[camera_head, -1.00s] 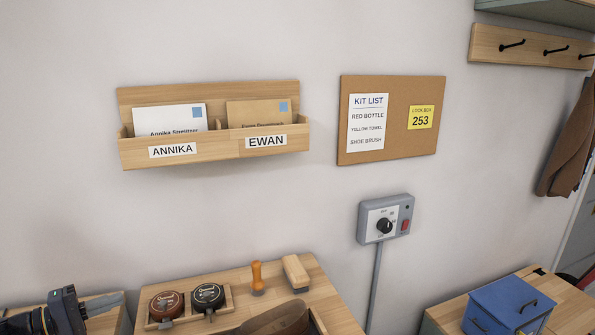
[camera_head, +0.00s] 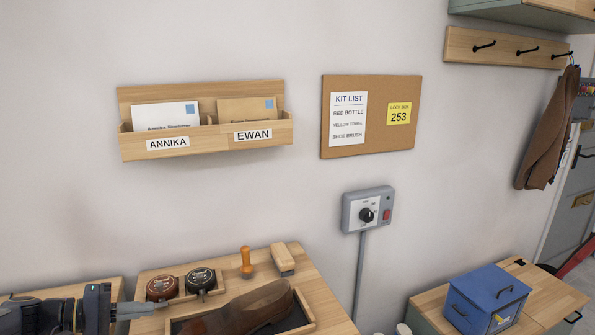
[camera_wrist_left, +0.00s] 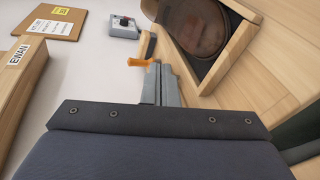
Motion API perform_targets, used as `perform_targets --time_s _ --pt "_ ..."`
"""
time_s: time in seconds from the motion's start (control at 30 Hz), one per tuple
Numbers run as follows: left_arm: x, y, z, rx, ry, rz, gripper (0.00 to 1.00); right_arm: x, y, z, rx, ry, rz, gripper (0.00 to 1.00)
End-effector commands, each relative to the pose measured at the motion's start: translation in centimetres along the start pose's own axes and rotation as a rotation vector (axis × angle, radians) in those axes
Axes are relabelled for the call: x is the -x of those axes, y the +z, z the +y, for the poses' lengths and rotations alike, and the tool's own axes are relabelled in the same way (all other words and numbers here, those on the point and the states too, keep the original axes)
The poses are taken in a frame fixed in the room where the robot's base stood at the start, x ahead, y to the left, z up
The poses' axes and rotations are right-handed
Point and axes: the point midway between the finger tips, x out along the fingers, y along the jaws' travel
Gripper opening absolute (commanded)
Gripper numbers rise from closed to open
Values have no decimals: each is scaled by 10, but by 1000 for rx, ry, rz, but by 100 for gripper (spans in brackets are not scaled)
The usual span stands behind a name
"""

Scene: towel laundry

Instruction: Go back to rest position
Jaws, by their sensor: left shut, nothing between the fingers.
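My left gripper (camera_head: 135,309) comes in at the lower left of the head view, low in front of the wooden bench with shoe-care things. Its fingers are together and nothing shows between them. In the left wrist view the closed fingers (camera_wrist_left: 161,86) point towards the bench, with an orange-handled tool (camera_wrist_left: 139,62) just beyond the tips. My right gripper is not in view.
On the bench (camera_head: 325,288) are a brown shoe (camera_head: 252,307) in a tray, two polish tins (camera_head: 162,287), the orange-handled tool (camera_head: 246,262) and a brush (camera_head: 283,259). A letter rack (camera_head: 205,143), cork board (camera_head: 375,145) and control box (camera_head: 368,210) are on the wall. A blue box (camera_head: 485,303) stands right.

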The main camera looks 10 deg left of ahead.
Motion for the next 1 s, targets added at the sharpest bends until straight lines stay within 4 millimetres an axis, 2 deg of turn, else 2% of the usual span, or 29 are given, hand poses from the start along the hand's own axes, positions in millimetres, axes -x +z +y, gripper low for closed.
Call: perform_targets --time_s 0.1,0.17,0.27,0.33,0.4,0.5,0.6,0.7,0.8,1.0 --pt "-29 32 5 -38 -131 -57 0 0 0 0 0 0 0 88" --pt "-40 50 5 -62 -203 -80 0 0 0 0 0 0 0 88" --pt "-57 87 4 -120 -341 -114 0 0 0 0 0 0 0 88" --pt "-65 118 3 -181 -451 -129 0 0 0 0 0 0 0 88" --pt "-67 153 -2 -259 -563 -130 0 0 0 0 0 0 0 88" --pt "-59 198 -12 -388 -689 -101 0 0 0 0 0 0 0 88" --pt "-47 233 -25 -516 -758 -57 0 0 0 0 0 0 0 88" --pt "-37 256 -39 -624 -776 -17 0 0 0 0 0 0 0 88" --pt "-31 270 -51 -702 -770 10 0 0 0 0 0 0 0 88" --pt "-28 280 -61 -761 -755 30 0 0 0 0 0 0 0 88"
